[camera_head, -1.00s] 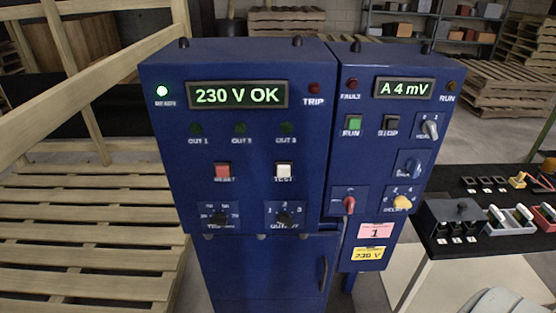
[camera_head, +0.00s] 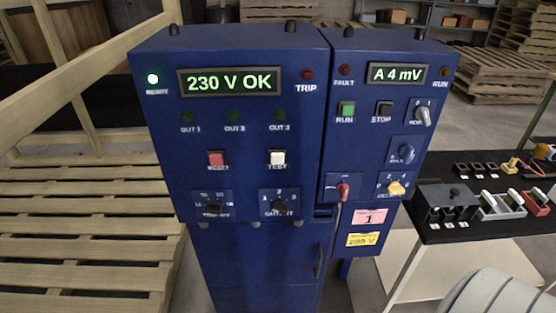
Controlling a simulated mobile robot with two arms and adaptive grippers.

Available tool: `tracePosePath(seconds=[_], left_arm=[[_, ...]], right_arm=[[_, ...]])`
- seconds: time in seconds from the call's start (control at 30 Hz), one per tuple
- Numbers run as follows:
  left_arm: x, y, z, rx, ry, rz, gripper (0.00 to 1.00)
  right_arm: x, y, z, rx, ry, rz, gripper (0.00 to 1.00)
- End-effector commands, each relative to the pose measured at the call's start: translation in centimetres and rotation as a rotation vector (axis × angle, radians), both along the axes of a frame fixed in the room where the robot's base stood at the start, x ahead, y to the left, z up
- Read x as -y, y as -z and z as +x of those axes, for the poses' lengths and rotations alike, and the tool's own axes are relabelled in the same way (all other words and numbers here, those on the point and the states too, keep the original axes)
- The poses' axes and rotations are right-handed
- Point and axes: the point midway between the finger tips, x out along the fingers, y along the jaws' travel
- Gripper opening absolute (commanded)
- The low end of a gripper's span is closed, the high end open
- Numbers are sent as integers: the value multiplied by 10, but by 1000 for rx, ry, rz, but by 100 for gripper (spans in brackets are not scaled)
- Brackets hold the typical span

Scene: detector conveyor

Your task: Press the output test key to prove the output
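The white TEST key (camera_head: 277,158) sits on the front of the blue left cabinet (camera_head: 160,125), right of the red RESET key (camera_head: 216,159). The cabinet's display (camera_head: 229,82) reads "230 V OK". The READY lamp (camera_head: 153,79) glows, and the TRIP lamp (camera_head: 307,74) looks dark red. The OUT 1, OUT 2 and OUT 3 lamps (camera_head: 234,116) are dark green and look unlit. The black OUTPUT selector (camera_head: 279,206) is below the TEST key; its pointer is hard to read.
The right blue unit's display (camera_head: 397,74) reads "A 4 mV", with a green RUN key (camera_head: 346,109), dark STOP key (camera_head: 384,109), red switch (camera_head: 343,191) and yellow knob (camera_head: 396,188). A black table (camera_head: 450,235) with small parts stands right. Wooden pallets (camera_head: 80,210) lie left.

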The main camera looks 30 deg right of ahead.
Motion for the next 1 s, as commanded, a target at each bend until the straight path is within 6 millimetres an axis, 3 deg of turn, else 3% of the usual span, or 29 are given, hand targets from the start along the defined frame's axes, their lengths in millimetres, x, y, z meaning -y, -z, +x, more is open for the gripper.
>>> tracePosePath(seconds=[0.07, 0.33, 1.0], left_arm=[[0, 0, 0, 0, 0, 0, 0], [0, 0, 0, 0, 0, 0, 0], [0, 0, 0, 0, 0, 0, 0]], right_arm=[[0, 0, 0, 0, 0, 0, 35], [0, 0, 0, -1, 0, 0, 0], [0, 0, 0, -1, 0, 0, 0]])
